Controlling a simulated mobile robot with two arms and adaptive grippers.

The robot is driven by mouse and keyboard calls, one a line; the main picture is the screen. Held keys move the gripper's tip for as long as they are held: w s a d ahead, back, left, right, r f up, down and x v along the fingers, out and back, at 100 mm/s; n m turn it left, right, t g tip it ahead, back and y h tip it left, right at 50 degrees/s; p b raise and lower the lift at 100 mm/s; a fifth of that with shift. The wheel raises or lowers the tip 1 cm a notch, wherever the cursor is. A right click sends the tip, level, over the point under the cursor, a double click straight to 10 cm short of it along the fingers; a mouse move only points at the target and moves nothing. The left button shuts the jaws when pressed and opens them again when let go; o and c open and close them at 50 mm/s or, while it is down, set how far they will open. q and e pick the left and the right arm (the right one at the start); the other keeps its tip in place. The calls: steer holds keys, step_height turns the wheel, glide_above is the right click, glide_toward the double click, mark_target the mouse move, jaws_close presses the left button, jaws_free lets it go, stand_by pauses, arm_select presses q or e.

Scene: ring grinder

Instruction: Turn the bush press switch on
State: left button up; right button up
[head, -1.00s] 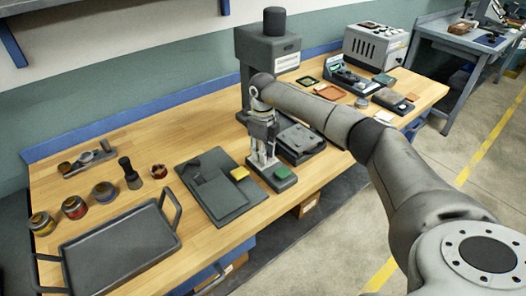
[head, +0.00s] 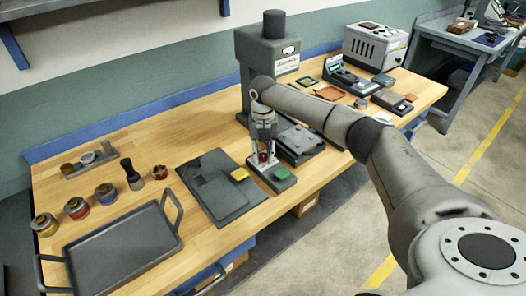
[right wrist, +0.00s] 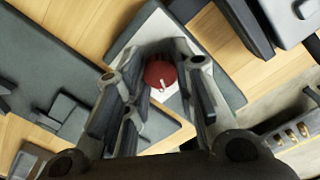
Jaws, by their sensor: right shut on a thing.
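The bush press (head: 262,50) is a dark grey machine with a round black top at the back of the bench. A small white window (head: 290,50) shows on its head. The switch is a red round knob (right wrist: 160,72) with a pale pointer mark, on a white plate of a grey box (head: 272,174). The knob shows between the fingers in the head view too (head: 263,157). My right gripper (head: 264,158) points down over the box, shut on the red knob, with one finger on each side in the right wrist view. My left gripper is not in view.
A green button (head: 281,173) is beside the knob. A grey tray (head: 120,250) and several jars stand farther left. A grey fixture (head: 300,142) lies close on the right.

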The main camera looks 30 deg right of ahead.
mark_target(263, 155)
steer(key=shift+r+m, duration=0.1)
steer(key=shift+m, duration=0.9)
steer(key=o, duration=1.1)
steer(key=shift+c, duration=0.2)
step_height(263, 155, up, 12)
